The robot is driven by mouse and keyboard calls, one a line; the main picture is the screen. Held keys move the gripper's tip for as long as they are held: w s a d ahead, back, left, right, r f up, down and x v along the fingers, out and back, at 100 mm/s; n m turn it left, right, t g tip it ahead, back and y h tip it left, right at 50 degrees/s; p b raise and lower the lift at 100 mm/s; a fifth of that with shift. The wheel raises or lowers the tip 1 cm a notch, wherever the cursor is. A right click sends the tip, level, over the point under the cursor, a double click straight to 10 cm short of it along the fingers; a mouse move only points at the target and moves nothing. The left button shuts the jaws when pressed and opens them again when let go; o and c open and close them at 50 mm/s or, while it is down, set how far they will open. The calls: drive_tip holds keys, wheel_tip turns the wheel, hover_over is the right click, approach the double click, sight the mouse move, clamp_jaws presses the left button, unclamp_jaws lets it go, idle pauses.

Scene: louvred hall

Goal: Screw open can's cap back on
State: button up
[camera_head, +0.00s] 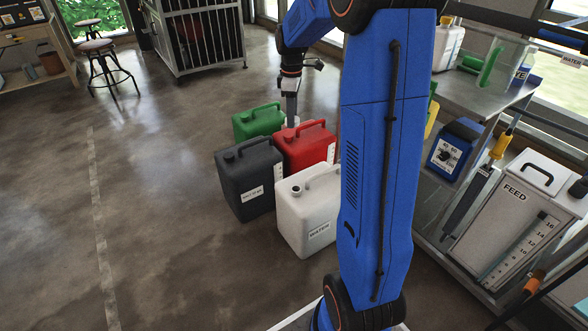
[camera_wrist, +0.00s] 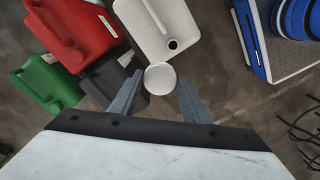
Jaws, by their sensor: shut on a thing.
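The white can (camera_head: 308,212), labelled WATER, stands upright on the floor at the front of a group of cans. In the wrist view the same white can (camera_wrist: 150,22) shows a dark open mouth (camera_wrist: 173,44) with no cap on it. My gripper (camera_wrist: 160,80) is shut on a round white cap (camera_wrist: 160,77), held between the fingertips. The cap looks apart from the mouth, offset from it in the wrist view. In the head view my gripper (camera_head: 292,118) points down over the cans, and my arm hides part of the scene at the right.
Red (camera_head: 306,146), green (camera_head: 258,121) and dark (camera_head: 248,180) cans stand close around the white one. A metal shelf (camera_head: 458,248) at the right bears a FEED container (camera_head: 508,215) and a blue can (camera_head: 453,148). The floor at the left is clear.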

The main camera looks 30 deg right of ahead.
approach(296, 184)
drive_tip(key=s+a+r, duration=0.3)
drive_tip(key=s+r, duration=0.1)
drive_tip(key=s, duration=0.1)
wheel_tip(296, 184, down, 6)
drive_tip(key=shift+w+f+m, duration=0.25)
drive_tip(key=shift+m, duration=0.05)
drive_tip(key=shift+f, duration=1)
idle(1.3)
drive_tip(key=o, duration=1.1)
wheel_tip(296, 184, up, 5)
idle(0.3)
